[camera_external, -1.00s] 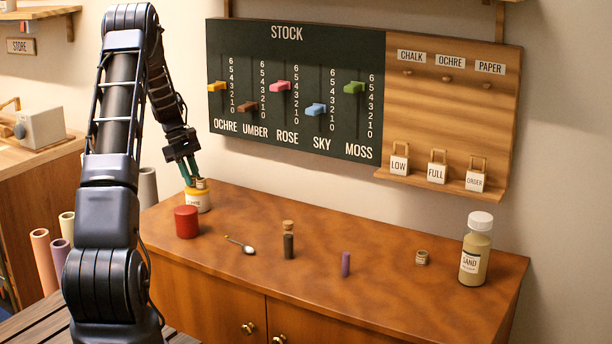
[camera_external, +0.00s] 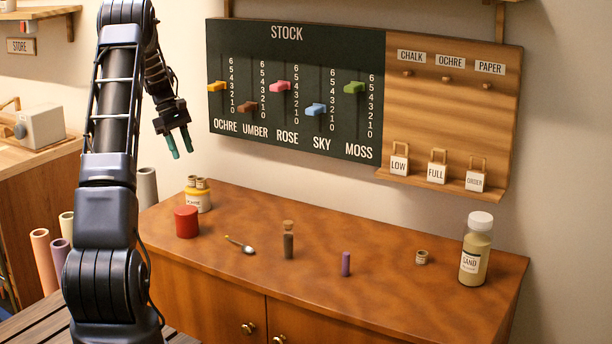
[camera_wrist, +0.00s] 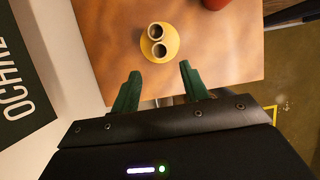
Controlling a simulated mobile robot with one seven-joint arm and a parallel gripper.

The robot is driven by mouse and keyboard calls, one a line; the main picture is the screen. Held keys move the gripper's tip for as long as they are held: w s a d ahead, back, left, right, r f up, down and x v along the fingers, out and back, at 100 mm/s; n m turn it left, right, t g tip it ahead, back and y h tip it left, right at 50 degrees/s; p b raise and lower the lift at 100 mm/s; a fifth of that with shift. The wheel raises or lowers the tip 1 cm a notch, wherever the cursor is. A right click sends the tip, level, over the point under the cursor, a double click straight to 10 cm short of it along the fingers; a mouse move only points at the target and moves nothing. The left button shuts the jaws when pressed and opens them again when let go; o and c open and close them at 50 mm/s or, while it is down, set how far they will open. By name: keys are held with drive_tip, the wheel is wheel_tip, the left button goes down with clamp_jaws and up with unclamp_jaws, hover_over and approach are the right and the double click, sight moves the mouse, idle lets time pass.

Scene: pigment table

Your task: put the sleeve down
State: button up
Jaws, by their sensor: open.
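Two small beige sleeves stand side by side on top of the yellow-lidded jar (camera_external: 198,204), at the far left of the cabinet top. In the external view they are the left sleeve (camera_external: 191,181) and the right sleeve (camera_external: 202,184). The wrist view looks down on their open ends, the upper sleeve (camera_wrist: 156,31) and the lower sleeve (camera_wrist: 158,50), on the yellow lid (camera_wrist: 173,43). My gripper (camera_external: 182,153) is open and empty, above the jar and apart from it. A similar sleeve (camera_external: 421,258) stands on the cabinet top at right.
A red jar (camera_external: 187,222) stands just in front of the yellow-lidded jar. A spoon (camera_external: 240,245), a corked vial (camera_external: 288,243), a purple stick (camera_external: 346,264) and a sand bottle (camera_external: 475,250) are spread rightward on the cabinet top (camera_external: 385,285). The stock board (camera_external: 290,140) hangs behind.

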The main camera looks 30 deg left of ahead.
drive_tip(key=s+d+r+m+y, duration=0.1)
drive_tip(key=s+d+r+m, duration=0.3)
drive_tip(key=d+r, duration=0.95)
drive_tip(key=s+d+r+m+t+y, duration=0.15)
drive_tip(key=s+d+r+m, duration=0.25)
drive_tip(key=s+d+r, duration=0.75)
drive_tip(key=s+d+m+t+y, duration=0.1)
drive_tip(key=s+d+m, duration=0.4)
drive_tip(key=s+d, duration=0.65)
drive_tip(key=s+d+f+m+t, duration=0.1)
drive_tip(key=s+d+f+m, duration=0.1)
drive_tip(key=s, duration=0.5)
drive_tip(key=s+d+f+m+t, duration=0.1)
drive_tip(key=s+d+f+m, duration=0.2)
drive_tip(key=s, duration=0.4)
drive_tip(key=shift+s+d+y, duration=0.2)
drive_tip(key=shift+s+y, duration=0.05)
drive_tip(key=shift+y, duration=0.2)
